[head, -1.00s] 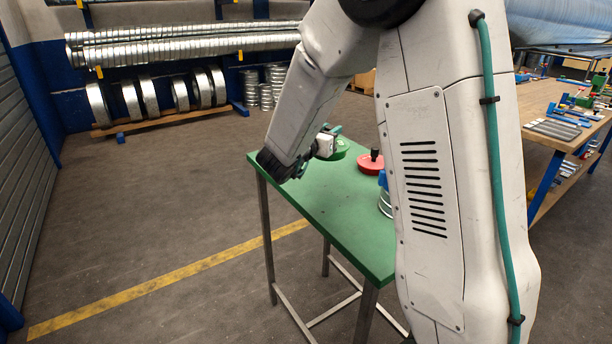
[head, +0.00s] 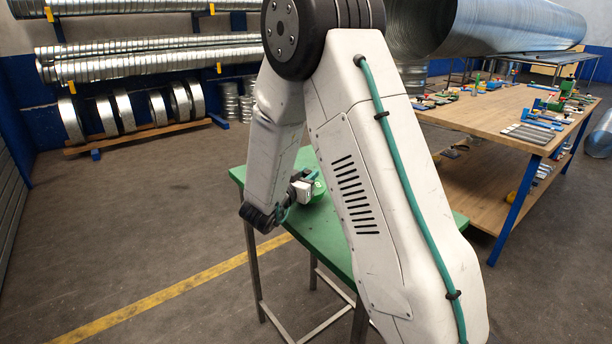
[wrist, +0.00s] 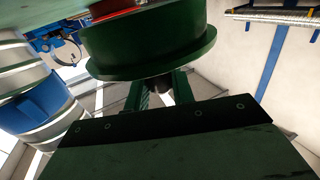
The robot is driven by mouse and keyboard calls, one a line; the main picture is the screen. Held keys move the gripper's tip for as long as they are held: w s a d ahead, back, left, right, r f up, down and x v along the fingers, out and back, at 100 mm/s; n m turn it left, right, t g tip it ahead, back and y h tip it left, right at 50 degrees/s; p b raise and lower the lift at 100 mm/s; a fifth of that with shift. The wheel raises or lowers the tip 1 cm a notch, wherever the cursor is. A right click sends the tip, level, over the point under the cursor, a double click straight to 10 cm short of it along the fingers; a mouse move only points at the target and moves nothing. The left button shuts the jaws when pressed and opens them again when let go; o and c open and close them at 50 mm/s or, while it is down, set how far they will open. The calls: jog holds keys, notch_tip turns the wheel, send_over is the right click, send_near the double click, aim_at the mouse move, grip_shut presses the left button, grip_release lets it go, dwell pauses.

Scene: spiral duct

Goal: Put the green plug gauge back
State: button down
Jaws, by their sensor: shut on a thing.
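The green plug gauge (head: 318,191) is in my gripper (head: 305,184), over the far left part of the green table (head: 330,238) in the head view. In the wrist view the gauge (wrist: 150,48) is a wide green disc with a flange. My gripper (wrist: 163,90) is shut on its dark handle there. I cannot tell whether the gauge touches the table top. My arm hides much of the table in the head view.
A red piece (wrist: 115,11) shows behind the gauge in the wrist view, and a silver cylinder with a blue band (wrist: 45,105) stands at left. A wooden workbench (head: 480,119) with tools is at right. Floor left of the table is clear.

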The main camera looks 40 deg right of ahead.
jog(key=shift+f, duration=0.35)
jog(key=shift+s+f, duration=0.1)
jog(key=shift+f, duration=0.05)
jog(key=c, duration=1.2)
grip_release()
jog(key=shift+s+f, duration=0.1)
jog(key=shift+f, duration=0.05)
